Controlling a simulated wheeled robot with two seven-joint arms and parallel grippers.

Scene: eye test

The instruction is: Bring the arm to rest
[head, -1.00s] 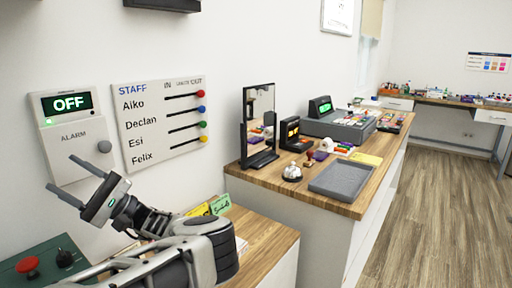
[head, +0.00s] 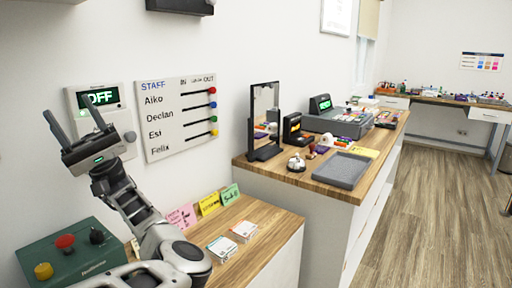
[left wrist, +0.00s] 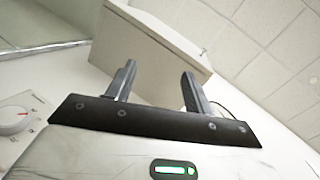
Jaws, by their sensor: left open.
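My left gripper (head: 68,104) is open and empty at the left of the head view. Its two fingers point up, in front of the white alarm panel (head: 127,118), whose lit display reads OFF and is partly covered by a finger. I cannot tell whether the gripper touches the panel. In the left wrist view the same gripper (left wrist: 158,69) has its fingers apart with nothing between them. A pale boxy thing (left wrist: 150,45) is behind them. My left arm rises from the bottom of the head view, over the near counter. My right gripper is not in view.
A green box (head: 75,255) with buttons stands at lower left, close to my arm. Coloured cards (head: 208,203) and small card stacks (head: 222,248) are on the near counter (head: 262,235). The staff board (head: 178,115) hangs right of the panel. A grey tray (head: 342,170) lies on the farther counter.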

